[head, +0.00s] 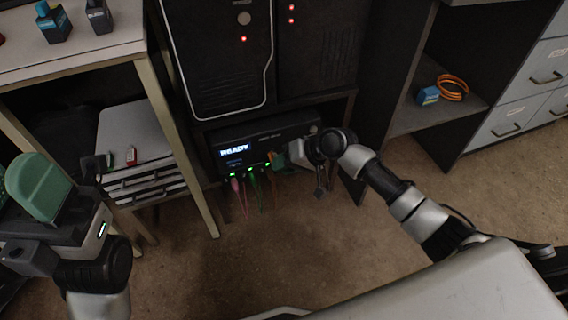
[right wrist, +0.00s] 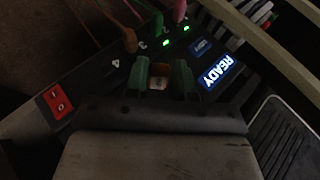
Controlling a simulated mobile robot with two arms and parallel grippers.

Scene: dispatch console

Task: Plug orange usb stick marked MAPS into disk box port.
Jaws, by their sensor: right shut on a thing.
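The disk box (head: 290,128) is the black unit with a lit READY display, low under the dark towers. It also shows in the right wrist view (right wrist: 92,82), with port numbers 3 and 4, green lights and a red switch. My right gripper (right wrist: 158,80) is shut on a small orange stick with a pale patch (right wrist: 158,70), close to the box's front. Its MAPS marking is not readable, and I cannot tell whether its tip is in a port. In the head view my right gripper (head: 284,159) hides the stick. My left gripper (head: 40,188), with green fingers, is at the left, far from the box.
Pink (head: 236,190) and green cables hang from the box's front beside my right gripper. An orange cable coil (head: 453,88) and blue item (head: 428,95) lie on the right shelf. The floor in front is clear.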

